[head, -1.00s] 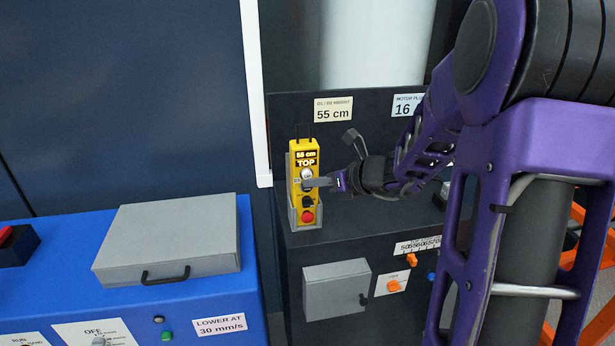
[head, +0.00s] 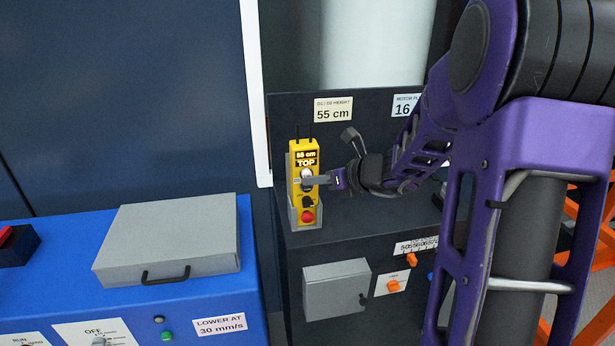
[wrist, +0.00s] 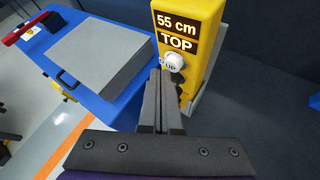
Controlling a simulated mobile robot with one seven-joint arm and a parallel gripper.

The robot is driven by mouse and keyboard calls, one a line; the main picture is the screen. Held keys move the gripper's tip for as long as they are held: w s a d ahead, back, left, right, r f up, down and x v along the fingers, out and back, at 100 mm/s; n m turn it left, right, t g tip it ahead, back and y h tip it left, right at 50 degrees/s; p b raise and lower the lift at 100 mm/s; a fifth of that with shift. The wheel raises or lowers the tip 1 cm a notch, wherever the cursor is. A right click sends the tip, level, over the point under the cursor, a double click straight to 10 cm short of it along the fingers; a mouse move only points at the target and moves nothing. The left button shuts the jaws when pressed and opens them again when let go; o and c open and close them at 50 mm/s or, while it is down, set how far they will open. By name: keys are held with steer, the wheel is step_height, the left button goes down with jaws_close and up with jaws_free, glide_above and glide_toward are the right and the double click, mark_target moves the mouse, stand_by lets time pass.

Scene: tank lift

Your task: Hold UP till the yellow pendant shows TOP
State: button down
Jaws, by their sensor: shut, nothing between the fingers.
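The yellow pendant (head: 296,196) stands upright in a grey holder on the dark cabinet. Its display (head: 306,160) reads "55 cm" and "TOP"; the same words show in the wrist view (wrist: 177,33). The white UP button (wrist: 174,62) is below the display, with a dark button under it and a red button (head: 308,217) at the bottom. My gripper (head: 306,181) is shut and empty, its fingertips at the pendant's face by the UP button. In the wrist view the fingertips (wrist: 164,75) lie at the button's lower left edge; I cannot tell whether they touch it.
A plate (head: 333,110) behind the pendant reads "D1 / D2 HEIGHT 55 cm". A blue cabinet (head: 60,260) with a grey lidded box (head: 175,235) stands to the left. The dark cabinet's front carries a grey box (head: 335,288) and orange knobs.

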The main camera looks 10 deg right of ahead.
steer(key=shift+w, duration=0.5)
stand_by(1.5)
steer(key=shift+s, duration=0.1)
stand_by(0.4)
steer(key=shift+s, duration=0.8)
steer(key=shift+s+b, duration=0.4)
steer(key=shift+s, duration=2.15)
